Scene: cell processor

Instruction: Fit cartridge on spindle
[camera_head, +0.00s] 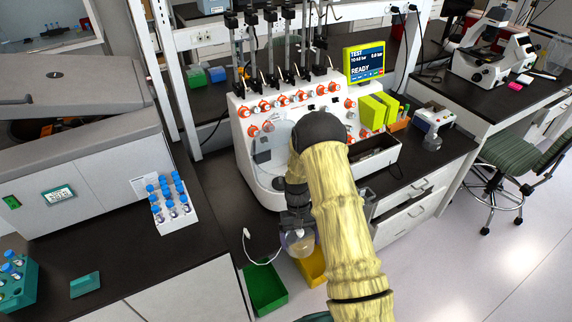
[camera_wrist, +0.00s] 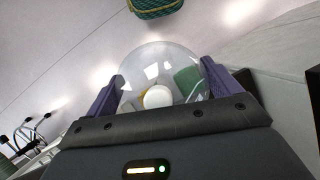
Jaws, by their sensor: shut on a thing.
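My gripper (camera_head: 296,218) points down in front of the white cell processor (camera_head: 245,140), near the counter's front edge. It is shut on a clear, rounded cartridge (camera_head: 299,243), which hangs below it above the bins. In the wrist view, the purple fingers of my gripper (camera_wrist: 162,74) press on both sides of the clear cartridge (camera_wrist: 150,62), which has a white round hub in its middle. A thin white tube runs from near the cartridge to the left. I cannot make out the spindle; my arm covers part of the processor's front.
A green bin (camera_head: 264,290) and a yellow bin (camera_head: 313,264) stand below the counter edge. A white rack of blue-capped tubes (camera_head: 178,221) is on the left counter. An open dark tray (camera_head: 374,160) is right of my arm. A green striped chair (camera_head: 512,157) stands at far right.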

